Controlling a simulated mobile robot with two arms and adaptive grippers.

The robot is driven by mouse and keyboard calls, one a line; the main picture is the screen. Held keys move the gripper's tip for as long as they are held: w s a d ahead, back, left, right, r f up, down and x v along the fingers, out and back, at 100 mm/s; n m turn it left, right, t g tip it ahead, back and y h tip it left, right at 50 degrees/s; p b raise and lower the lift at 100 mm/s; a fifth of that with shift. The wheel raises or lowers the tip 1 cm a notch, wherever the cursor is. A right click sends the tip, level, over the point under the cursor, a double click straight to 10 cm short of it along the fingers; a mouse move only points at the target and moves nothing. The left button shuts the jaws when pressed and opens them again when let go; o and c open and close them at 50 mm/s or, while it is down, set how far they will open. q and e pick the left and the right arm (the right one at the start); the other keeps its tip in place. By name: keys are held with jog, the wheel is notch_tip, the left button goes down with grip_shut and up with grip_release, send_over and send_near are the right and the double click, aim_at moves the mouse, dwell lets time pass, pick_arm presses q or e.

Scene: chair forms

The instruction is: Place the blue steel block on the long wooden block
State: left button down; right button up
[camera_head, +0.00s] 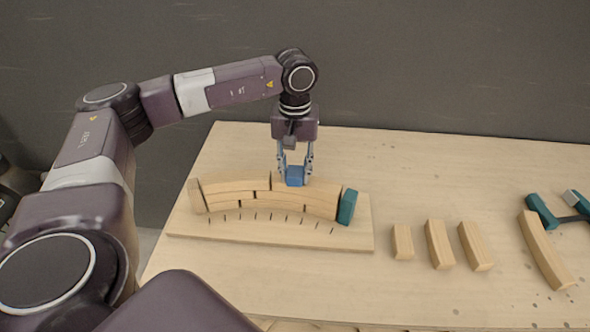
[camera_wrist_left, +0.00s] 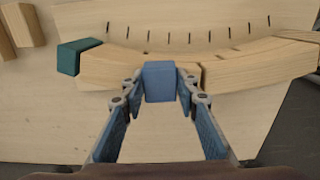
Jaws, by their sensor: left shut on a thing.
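The blue steel block (camera_head: 295,176) is between the fingertips of my left gripper (camera_head: 295,170), which is shut on it. It also shows in the left wrist view (camera_wrist_left: 159,82), with a finger on each side. The block is at the back edge of a curved wooden form (camera_head: 235,190), near a joint between pieces. I cannot tell whether it touches the wood. My right gripper is in neither view.
The form stands on a wooden board (camera_head: 270,236) with a row of dark slots. A teal block (camera_head: 348,207) stands at its right end. Several short wooden blocks (camera_head: 440,244) lie right of the board. A teal-headed tool (camera_head: 542,212) lies at the far right. The table's back right is clear.

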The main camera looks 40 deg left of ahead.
aim_at(296, 171)
pick_arm(q)
jog(key=c, duration=1.9)
grip_release()
jog(key=shift+f, duration=0.1)
jog(key=o, duration=0.4)
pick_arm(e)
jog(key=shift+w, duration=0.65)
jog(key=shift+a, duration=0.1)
pick_arm(q)
jog(key=shift+r, duration=0.25)
notch_tip(296, 171, up, 12)
jog(key=b, duration=0.3)
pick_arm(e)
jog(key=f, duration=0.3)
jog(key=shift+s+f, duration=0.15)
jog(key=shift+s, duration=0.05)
pick_arm(q)
jog(key=shift+f, duration=0.15)
